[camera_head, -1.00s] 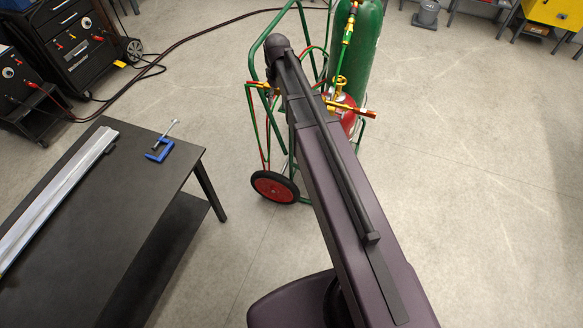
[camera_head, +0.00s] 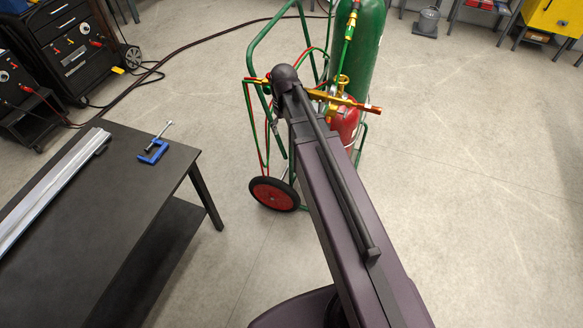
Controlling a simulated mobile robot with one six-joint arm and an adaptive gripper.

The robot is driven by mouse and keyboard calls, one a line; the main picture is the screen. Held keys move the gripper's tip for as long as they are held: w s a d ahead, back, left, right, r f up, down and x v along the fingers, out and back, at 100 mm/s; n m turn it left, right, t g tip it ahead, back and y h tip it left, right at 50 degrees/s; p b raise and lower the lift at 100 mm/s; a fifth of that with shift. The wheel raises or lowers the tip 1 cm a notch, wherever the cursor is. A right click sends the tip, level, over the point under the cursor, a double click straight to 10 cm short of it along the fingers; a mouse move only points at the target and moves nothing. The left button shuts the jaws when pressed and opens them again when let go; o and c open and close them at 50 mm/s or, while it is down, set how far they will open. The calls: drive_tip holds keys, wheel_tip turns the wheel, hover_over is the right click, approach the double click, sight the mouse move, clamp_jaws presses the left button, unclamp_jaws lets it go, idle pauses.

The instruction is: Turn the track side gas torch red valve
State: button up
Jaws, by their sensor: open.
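A green gas cart (camera_head: 262,48) stands ahead with a green cylinder (camera_head: 362,60) and a lower red cylinder (camera_head: 346,125). A brass fitting (camera_head: 350,101) with a reddish end reaches to the right in front of the red cylinder, below a yellow handwheel (camera_head: 342,79). A small red and brass fitting (camera_head: 258,80) with green and red hoses sits at the cart's left side, just left of my arm's elbow. I cannot tell which of these fittings is the torch, nor make out its red valve. My arm covers part of the cart. My gripper is hidden behind it.
A dark table (camera_head: 95,225) with a blue clamp (camera_head: 153,151) and a metal rail (camera_head: 45,190) stands at the left. Black welding machines (camera_head: 75,50) are at the upper left, with cables along the floor.

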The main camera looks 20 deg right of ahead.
drive_tip(key=s+f+m+b, duration=0.2)
drive_tip(key=s+f+b, duration=0.6)
drive_tip(key=f, duration=0.1)
drive_tip(key=shift+f+b, duration=0.2)
drive_tip(key=shift+b, duration=0.2)
drive_tip(key=shift+s, duration=0.1)
drive_tip(key=s+m, duration=0.1)
drive_tip(key=s, duration=0.2)
idle(0.5)
